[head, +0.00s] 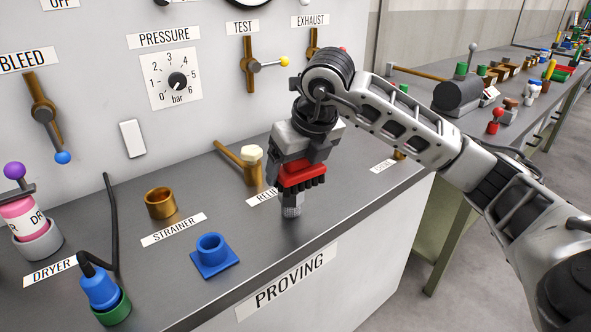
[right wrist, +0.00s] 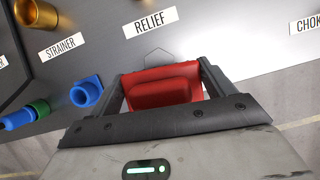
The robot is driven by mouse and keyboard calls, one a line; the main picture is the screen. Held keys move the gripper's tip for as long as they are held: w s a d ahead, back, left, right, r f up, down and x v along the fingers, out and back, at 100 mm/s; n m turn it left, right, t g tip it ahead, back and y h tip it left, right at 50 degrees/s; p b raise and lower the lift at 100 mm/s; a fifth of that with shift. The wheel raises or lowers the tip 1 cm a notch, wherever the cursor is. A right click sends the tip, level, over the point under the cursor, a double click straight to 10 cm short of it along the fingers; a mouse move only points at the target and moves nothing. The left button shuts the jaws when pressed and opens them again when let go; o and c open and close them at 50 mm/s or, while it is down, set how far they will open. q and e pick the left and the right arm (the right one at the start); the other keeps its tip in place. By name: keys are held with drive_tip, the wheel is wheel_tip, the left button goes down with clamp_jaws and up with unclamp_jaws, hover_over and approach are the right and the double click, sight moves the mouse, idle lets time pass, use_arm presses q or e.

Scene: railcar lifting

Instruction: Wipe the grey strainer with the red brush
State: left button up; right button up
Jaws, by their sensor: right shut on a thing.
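My right gripper (head: 303,158) points down over the bench and is shut on the red brush (head: 302,174). Dark bristles hang below the brush's red body. A small grey cylinder (head: 292,206), apparently the grey strainer, stands upright on the bench right under the bristles. Its upper part is hidden by the brush; I cannot tell if they touch. In the right wrist view, the red brush (right wrist: 162,86) sits between the fingers, and the strainer does not show. My left gripper is not in view.
A brass cup (head: 160,203) stands behind the STRAINER label. A blue socket (head: 212,257) on a square base is at front. The bench's front edge is close by.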

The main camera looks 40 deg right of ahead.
drive_tip(key=shift+w+r+p, duration=0.2)
drive_tip(key=shift+r+p, duration=0.35)
drive_tip(key=shift+r, duration=0.4)
drive_tip(key=shift+r+p, duration=1.35)
drive_tip(key=shift+r, duration=0.65)
